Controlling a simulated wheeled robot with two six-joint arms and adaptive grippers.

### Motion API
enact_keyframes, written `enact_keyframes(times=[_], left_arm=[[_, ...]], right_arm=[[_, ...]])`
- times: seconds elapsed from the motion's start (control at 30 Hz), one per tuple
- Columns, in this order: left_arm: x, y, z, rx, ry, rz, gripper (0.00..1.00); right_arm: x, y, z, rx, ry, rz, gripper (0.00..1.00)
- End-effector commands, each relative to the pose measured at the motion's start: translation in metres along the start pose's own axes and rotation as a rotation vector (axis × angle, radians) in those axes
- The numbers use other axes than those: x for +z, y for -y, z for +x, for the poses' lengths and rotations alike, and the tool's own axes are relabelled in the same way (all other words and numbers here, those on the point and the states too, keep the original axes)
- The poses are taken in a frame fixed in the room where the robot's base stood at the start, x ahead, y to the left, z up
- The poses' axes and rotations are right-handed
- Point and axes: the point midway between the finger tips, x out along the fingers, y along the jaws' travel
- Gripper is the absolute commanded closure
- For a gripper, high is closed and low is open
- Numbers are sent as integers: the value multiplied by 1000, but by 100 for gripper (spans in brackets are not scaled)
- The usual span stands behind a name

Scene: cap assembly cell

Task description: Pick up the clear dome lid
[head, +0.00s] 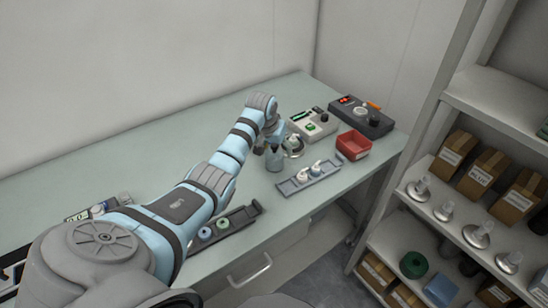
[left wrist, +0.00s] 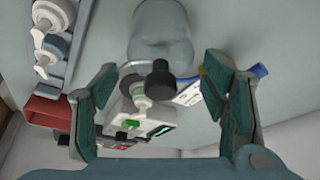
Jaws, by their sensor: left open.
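The clear dome lid (head: 275,161) stands on the green table below my left gripper (head: 267,146) in the head view. In the left wrist view the translucent dome (left wrist: 162,30) is at the top centre, with a black knob (left wrist: 160,82) on it. My left gripper (left wrist: 162,88) is open, with one finger on each side of the knob in this view. I see no contact between the fingers and the knob. The gripper partly hides the dome's top in the head view. My right gripper is in neither view.
A grey tray (head: 298,187) with white pump caps and a red bin (head: 353,153) are right of the dome. A device with a green button (head: 310,127) and a dark box (head: 372,124) stand behind. A dark tray (head: 240,224) is nearer. Shelves (head: 455,211) stand at right.

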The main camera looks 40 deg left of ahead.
Motion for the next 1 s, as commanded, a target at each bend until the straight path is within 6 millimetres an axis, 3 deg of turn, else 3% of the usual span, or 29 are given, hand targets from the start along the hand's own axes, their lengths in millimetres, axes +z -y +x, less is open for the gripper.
enact_keyframes(times=[0.13, 0.37, 0.67, 1.0], left_arm=[[1, 1, 28, 0, 0, -1, 33], [0, 1, 30, -1, -1, 0, 33], [0, 1, 30, 0, -1, 0, 79], [-2, 1, 25, 0, -2, 0, 80]], right_arm=[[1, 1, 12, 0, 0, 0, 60], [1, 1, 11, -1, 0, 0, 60], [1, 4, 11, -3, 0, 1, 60], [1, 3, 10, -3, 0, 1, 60]])
